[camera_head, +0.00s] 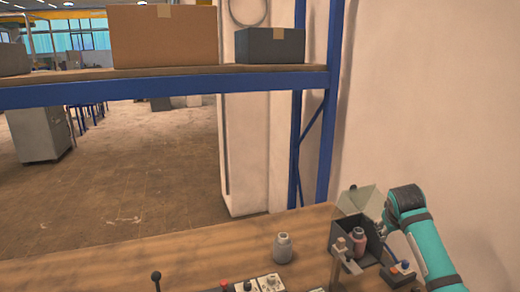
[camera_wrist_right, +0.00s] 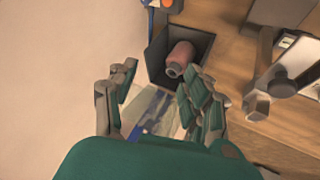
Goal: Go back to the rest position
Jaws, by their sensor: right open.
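My teal right arm (camera_head: 425,240) comes in at the right of the head view, near the wall and beside a dark open box. The fingers of its gripper are hard to make out there. In the right wrist view my right gripper (camera_wrist_right: 160,95) is open, its two fingers spread apart. A pale, partly see-through surface shows between and below the fingers; I cannot tell whether they touch it. The dark box (camera_wrist_right: 160,58) with a reddish bottle (camera_wrist_right: 180,57) in it lies just beyond the fingertips. My left gripper is not in view.
The wooden table (camera_head: 215,255) carries a grey bottle (camera_head: 283,248), the dark box (camera_head: 373,242), a clamp-like stand (camera_head: 338,262) and small controls along the front edge. A blue-framed shelf (camera_head: 180,92) with boxes stands behind. A bare wall (camera_head: 435,100) closes off the right.

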